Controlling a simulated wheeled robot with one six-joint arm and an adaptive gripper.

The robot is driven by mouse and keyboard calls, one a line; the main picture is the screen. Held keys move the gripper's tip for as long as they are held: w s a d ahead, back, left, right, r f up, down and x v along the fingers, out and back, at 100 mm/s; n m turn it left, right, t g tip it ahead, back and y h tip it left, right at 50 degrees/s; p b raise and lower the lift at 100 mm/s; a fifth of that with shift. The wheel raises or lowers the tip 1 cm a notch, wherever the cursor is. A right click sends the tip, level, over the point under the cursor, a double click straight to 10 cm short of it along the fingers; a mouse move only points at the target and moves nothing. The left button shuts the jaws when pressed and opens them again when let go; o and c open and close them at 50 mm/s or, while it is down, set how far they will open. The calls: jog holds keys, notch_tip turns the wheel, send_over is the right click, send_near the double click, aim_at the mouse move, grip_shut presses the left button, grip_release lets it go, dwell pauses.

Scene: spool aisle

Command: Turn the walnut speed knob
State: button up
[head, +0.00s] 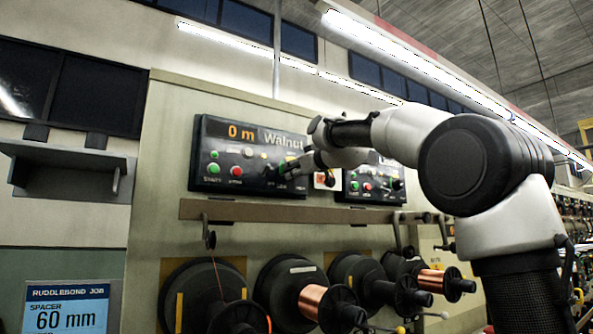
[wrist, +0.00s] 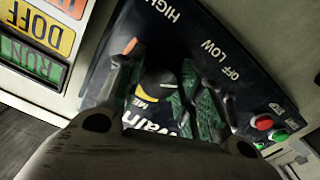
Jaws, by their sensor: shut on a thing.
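The Walnut control panel (head: 218,128) is dark, with a "0 m" display, and is mounted on the beige machine front. My gripper (head: 284,170) reaches its lower right part from the right. In the wrist view, the black walnut speed knob (wrist: 156,78) sits between my two fingers, and my gripper (wrist: 160,85) is shut on it. The fingers hide part of the dial, and I cannot tell where the knob points. In the head view the gripper hides the knob.
A second dark panel (head: 366,186) is just right of my gripper. A ledge (head: 300,213) runs below, above several wire spools (head: 313,303). A "60 mm" job sign (head: 66,308) is lower left.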

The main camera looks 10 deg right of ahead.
jog(key=shift+m, duration=0.3)
jog(key=shift+m, duration=3.5)
jog(key=o, duration=1)
